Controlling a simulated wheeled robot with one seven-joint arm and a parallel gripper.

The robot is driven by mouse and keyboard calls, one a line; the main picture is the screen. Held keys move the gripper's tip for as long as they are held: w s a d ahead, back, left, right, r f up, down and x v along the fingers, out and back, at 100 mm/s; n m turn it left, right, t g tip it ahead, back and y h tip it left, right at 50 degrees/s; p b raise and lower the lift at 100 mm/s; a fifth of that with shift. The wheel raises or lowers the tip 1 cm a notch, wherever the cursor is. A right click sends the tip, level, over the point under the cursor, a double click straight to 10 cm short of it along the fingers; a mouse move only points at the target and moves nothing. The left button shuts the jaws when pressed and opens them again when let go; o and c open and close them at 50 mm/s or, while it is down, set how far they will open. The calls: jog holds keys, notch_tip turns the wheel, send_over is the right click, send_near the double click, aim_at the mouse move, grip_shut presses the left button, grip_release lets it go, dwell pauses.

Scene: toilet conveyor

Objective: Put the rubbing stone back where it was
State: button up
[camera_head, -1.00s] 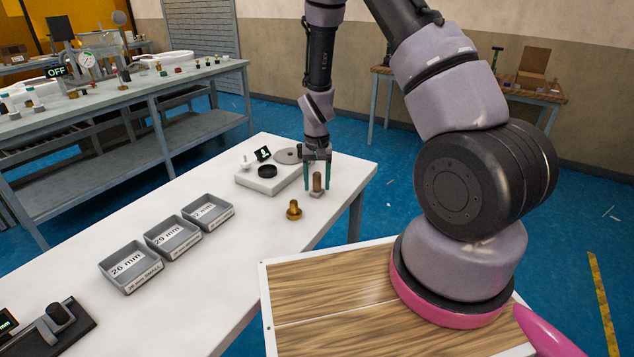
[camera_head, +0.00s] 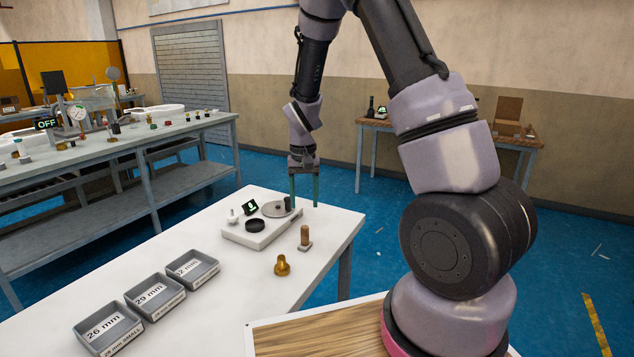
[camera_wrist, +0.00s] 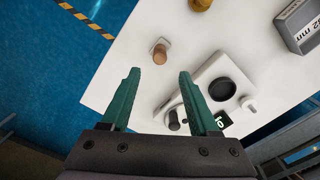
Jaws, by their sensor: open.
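The likely rubbing stone (camera_head: 305,238) is a small grey block with an upright brown handle. It stands on the white table (camera_head: 225,305), to the right of the white device (camera_head: 248,236). It also shows in the wrist view (camera_wrist: 160,53), beyond the fingertips. My gripper (camera_head: 304,198) is open with green fingers, raised above the table near the far right corner of the device. Nothing is between the fingers in the wrist view (camera_wrist: 160,75). The stone is free of the gripper.
The device carries a grey disc (camera_head: 276,209), a dark knob, a black ring (camera_head: 255,225) and a small display (camera_head: 250,207). A brass fitting (camera_head: 282,265) stands in front of the stone. Labelled grey trays (camera_head: 150,296) line the table's left.

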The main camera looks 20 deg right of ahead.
jog(key=s+d+r+m+t+y, duration=0.1)
jog(key=s+d+r+t, duration=0.15)
jog(key=r, duration=0.75)
jog(key=s+d+r+t+y, duration=0.1)
jog(key=s+r, duration=0.3)
jog(key=r, duration=0.6)
jog(key=s+d+r+t, duration=0.1)
jog(key=s+r+t, duration=0.1)
jog(key=s+r, duration=0.3)
jog(key=s+d+r+m+t, duration=0.1)
jog(key=s+r, duration=0.4)
jog(key=s, duration=0.5)
jog(key=shift+s+d+r+t, duration=0.15)
jog(key=shift+s+r+t, duration=0.1)
jog(key=shift+r+t, duration=0.1)
